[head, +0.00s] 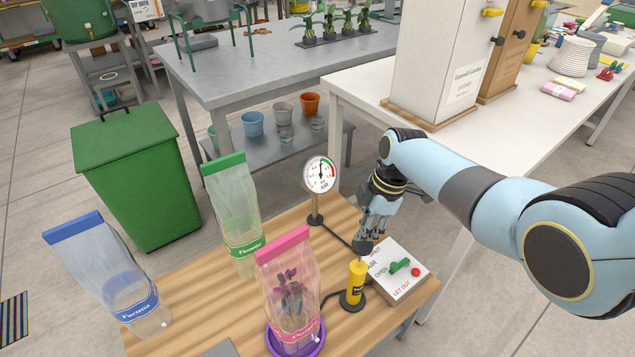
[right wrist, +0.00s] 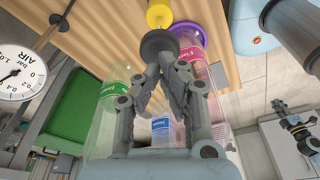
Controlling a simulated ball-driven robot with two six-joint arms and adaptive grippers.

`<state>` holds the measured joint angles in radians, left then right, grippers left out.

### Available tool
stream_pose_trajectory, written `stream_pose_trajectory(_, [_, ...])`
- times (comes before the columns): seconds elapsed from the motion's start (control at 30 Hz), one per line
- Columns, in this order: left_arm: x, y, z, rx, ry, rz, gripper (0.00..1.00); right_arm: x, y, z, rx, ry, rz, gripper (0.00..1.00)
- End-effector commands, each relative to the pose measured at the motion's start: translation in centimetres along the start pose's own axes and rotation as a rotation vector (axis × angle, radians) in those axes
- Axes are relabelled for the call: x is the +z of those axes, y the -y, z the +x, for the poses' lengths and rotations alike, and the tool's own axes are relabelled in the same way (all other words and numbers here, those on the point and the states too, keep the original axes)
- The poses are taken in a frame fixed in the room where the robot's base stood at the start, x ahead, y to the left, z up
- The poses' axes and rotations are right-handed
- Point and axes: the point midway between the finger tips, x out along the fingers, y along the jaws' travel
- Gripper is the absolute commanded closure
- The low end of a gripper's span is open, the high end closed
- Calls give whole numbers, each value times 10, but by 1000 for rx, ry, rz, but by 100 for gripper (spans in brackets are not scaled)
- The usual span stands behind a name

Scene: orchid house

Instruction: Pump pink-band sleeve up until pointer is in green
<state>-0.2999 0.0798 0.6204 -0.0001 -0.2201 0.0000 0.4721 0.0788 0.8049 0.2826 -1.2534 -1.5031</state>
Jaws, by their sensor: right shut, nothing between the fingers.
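The pink-band sleeve (head: 287,262) stands upright on a purple saucer (head: 296,350), with a dark purple plant inside. My right gripper (head: 364,243) is shut and empty, pointing down at the top of the yellow hand pump (head: 356,283). In the right wrist view its fingertips (right wrist: 160,62) meet at the pump's dark round knob (right wrist: 158,42); I cannot tell whether they touch it. The gauge (head: 320,174) stands behind; its pointer is roughly upward, and I cannot tell whether it is in the green. My left gripper is out of view.
A green-band sleeve (head: 232,208) and a blue-band sleeve (head: 100,265) stand left of the pink one. A green bin (head: 135,170) stands behind left.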

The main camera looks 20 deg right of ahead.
Motion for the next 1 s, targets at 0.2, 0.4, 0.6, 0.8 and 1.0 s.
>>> stream_pose_trajectory(0.2, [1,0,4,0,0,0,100,1,0,5,0,0,0,100])
stream_pose_trajectory(0.4, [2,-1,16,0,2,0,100,4,0,17,0,0,0,100])
stream_pose_trajectory(0.6, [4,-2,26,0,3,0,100,6,0,29,0,0,0,100])
stream_pose_trajectory(0.8, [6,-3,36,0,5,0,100,8,0,41,-1,0,0,100])
stream_pose_trajectory(1.0, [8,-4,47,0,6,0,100,11,0,53,-1,0,0,100])
